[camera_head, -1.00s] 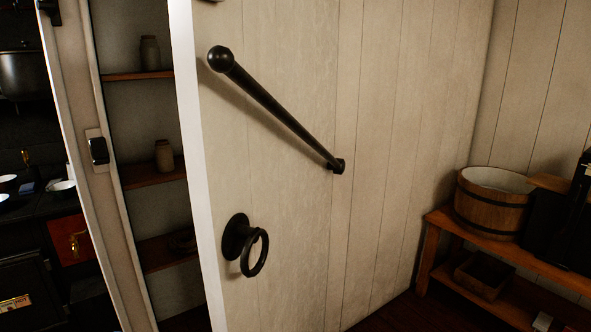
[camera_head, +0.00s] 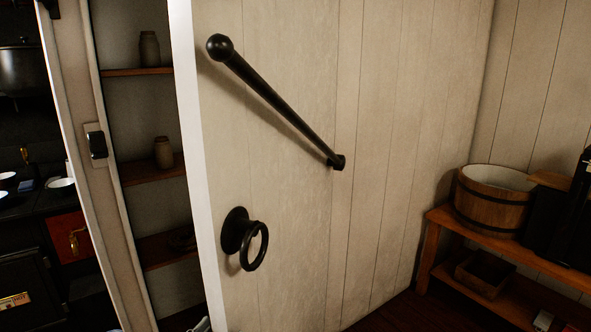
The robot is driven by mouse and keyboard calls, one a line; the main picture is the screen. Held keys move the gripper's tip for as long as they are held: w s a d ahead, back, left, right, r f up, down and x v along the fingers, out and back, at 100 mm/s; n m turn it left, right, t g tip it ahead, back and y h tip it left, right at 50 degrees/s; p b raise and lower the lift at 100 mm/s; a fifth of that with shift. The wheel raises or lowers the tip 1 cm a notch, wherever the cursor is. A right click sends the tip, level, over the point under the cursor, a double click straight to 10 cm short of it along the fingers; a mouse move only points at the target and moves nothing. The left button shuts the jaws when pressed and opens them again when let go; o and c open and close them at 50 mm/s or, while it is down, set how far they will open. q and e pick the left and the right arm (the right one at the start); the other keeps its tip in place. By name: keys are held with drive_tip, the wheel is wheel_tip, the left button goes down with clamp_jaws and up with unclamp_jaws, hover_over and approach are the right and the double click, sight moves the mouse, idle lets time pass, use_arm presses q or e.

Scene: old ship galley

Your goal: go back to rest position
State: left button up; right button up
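No gripper can be made out in the head view. A small pale grey shape (camera_head: 200,325) shows at the bottom edge, beside the lower end of the door's edge; too little of it is visible to tell what it is. The white plank door (camera_head: 300,215) stands open in front of me. It carries a slanting black bar (camera_head: 275,100) and a black ring handle (camera_head: 254,247). Nothing is seen touching the bar or the ring.
Left of the door is a shelf recess with jars (camera_head: 150,48). A dark stove area with white dishes (camera_head: 60,187) lies at far left. At right, a wooden bench (camera_head: 432,250) bears a wooden tub (camera_head: 490,205) and dark objects. A box (camera_head: 484,275) sits on its lower shelf.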

use_arm(q)
drive_tip(key=shift+w+d, duration=0.3)
drive_tip(key=shift+w, duration=0.3)
drive_tip(key=c, duration=1.3)
